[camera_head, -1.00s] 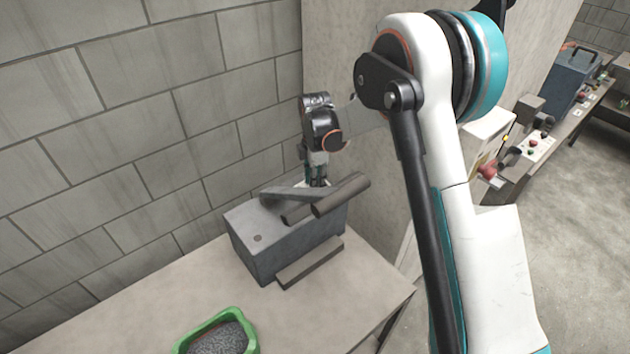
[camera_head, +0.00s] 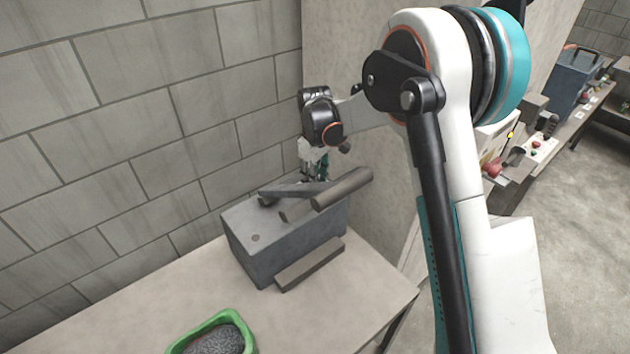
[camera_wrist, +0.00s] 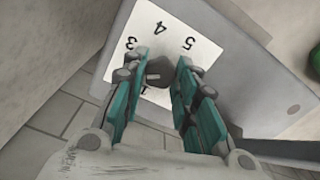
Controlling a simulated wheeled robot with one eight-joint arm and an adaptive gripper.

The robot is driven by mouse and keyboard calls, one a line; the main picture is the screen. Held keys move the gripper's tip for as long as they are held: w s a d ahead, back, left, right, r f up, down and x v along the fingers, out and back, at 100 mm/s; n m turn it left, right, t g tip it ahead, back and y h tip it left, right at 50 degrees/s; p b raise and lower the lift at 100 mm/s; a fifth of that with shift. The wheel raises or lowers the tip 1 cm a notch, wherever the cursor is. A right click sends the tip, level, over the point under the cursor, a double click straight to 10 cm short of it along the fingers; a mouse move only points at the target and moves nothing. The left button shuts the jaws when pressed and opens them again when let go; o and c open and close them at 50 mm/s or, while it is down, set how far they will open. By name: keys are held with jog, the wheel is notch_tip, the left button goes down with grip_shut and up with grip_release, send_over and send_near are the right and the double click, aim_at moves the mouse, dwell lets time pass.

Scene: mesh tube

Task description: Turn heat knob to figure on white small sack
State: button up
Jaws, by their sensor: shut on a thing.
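The heat knob (camera_wrist: 158,72) is a small dark grey knob in the wrist view. It sits on a white dial plate (camera_wrist: 170,35) with the printed figures 3, 4, 5 and, partly covered, 1. The plate is on top of a grey metal box (camera_wrist: 235,75), which stands on the table in the head view (camera_head: 262,250). My gripper (camera_wrist: 163,75) has its teal-padded fingers on either side of the knob, shut on it. In the head view my gripper (camera_head: 317,172) reaches down behind the box's bars, which hide the knob. I cannot make out a white small sack.
A grey cylinder bar (camera_head: 342,188) and a flat bar lie across the box top. A green tray (camera_head: 188,343) with dark grey contents stands at the table's front. A block wall is behind; the table (camera_head: 330,310) is clear right of the tray.

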jog(key=m+b, duration=0.1)
jog(key=m, duration=0.3)
jog(key=shift+m, duration=0.3)
jog(key=m, duration=0.4)
jog(key=shift+m+b, duration=0.3)
jog(key=shift+b, duration=0.05)
jog(key=m, duration=0.4)
jog(key=shift+m, duration=0.3)
jog(key=shift+m+b, duration=0.4)
jog(key=shift+m, duration=1.8)
jog(key=o, duration=1)
jog(key=shift+o, duration=0.2)
jog(key=shift+r, duration=0.1)
